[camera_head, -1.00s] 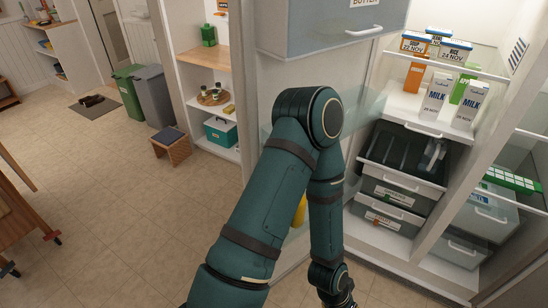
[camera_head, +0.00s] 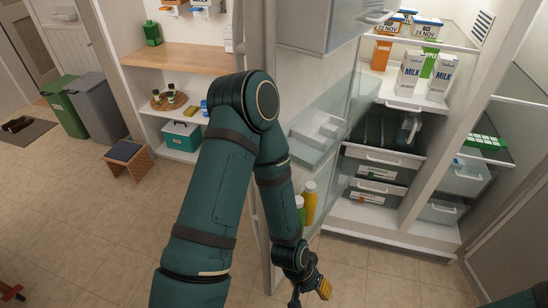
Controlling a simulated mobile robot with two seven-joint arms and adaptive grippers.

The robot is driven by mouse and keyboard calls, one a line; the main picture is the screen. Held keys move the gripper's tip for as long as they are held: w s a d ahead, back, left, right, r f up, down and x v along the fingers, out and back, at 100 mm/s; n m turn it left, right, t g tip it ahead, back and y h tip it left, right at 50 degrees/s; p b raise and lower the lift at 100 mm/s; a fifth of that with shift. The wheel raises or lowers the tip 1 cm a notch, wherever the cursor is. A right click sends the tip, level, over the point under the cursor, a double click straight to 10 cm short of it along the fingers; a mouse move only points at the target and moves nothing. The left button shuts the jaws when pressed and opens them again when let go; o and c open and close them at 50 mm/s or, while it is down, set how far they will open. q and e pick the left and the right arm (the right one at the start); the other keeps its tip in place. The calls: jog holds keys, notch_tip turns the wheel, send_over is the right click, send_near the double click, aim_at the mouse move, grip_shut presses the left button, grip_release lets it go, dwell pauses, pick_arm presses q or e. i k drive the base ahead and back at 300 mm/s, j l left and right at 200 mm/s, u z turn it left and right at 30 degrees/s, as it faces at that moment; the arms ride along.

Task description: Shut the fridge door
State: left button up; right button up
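The fridge door (camera_head: 276,190) stands open in the middle of the head view, with its inner side and bins facing right. A yellow bottle (camera_head: 310,200) and a green-capped bottle (camera_head: 299,208) stand in its low bin. The open fridge (camera_head: 440,115) is at the right, with cartons and drawers inside. My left arm bends down in front of the door and hides part of it. My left gripper (camera_head: 313,286) is low, near the door's bottom. A yellow piece shows at its tip; the fingers' opening is unclear. Only a bit of my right arm shows at bottom right.
A shelf unit with a wooden top (camera_head: 177,61) stands left of the door. A small stool (camera_head: 127,160) and the green bin (camera_head: 62,108) and grey bin (camera_head: 98,105) are further left. The tiled floor at lower left is mostly clear.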

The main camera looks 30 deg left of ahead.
aim_at(289, 40)
jog(key=j, duration=0.5)
jog(key=k+j+z, duration=0.15)
jog(key=j, duration=0.35)
jog(key=j+z, duration=0.3)
jog(key=j, duration=1.15)
